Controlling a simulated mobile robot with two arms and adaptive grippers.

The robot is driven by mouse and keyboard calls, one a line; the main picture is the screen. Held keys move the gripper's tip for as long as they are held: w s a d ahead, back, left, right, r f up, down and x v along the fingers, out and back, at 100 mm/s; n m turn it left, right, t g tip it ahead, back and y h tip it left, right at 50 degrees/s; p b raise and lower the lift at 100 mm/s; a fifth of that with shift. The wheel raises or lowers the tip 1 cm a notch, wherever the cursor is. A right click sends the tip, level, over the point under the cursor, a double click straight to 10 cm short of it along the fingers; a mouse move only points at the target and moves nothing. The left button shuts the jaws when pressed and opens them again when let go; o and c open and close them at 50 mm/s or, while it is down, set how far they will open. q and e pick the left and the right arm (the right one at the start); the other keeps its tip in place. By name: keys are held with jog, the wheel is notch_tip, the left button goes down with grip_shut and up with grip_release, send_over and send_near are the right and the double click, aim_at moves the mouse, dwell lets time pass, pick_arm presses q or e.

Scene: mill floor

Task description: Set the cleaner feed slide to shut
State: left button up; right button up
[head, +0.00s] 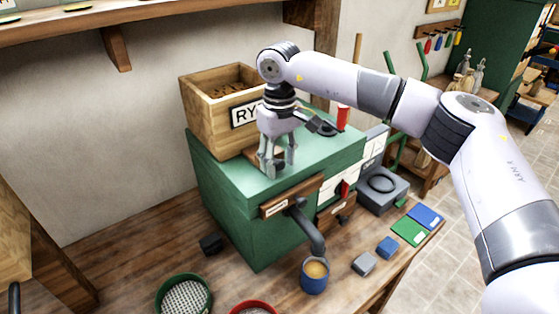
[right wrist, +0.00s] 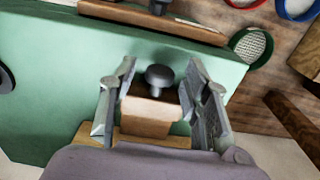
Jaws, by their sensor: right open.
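The cleaner is a green cabinet (head: 228,208) with a wooden hopper (head: 205,118) on top, its label partly hidden and starting "RY". My right gripper (head: 276,170) points down at the cabinet top in front of the hopper. In the right wrist view, the open fingers (right wrist: 160,92) stand on either side of a dark round knob (right wrist: 159,76) on a wooden slide (right wrist: 150,108). The knob sits between the fingers, with gaps visible on both sides. In the head view the fingers largely cover the slide. My left gripper is not in view.
A labelled wooden strip (head: 280,202) and dark spout (head: 310,232) are on the cabinet front, above a blue cup (head: 314,283). A red-handled part (head: 343,117) stands right of the gripper. Green-rimmed (head: 184,295) and red-rimmed sieves (head: 253,307) lie on the bench.

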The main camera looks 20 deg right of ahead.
grip_shut()
dwell(0.3)
dwell(0.4)
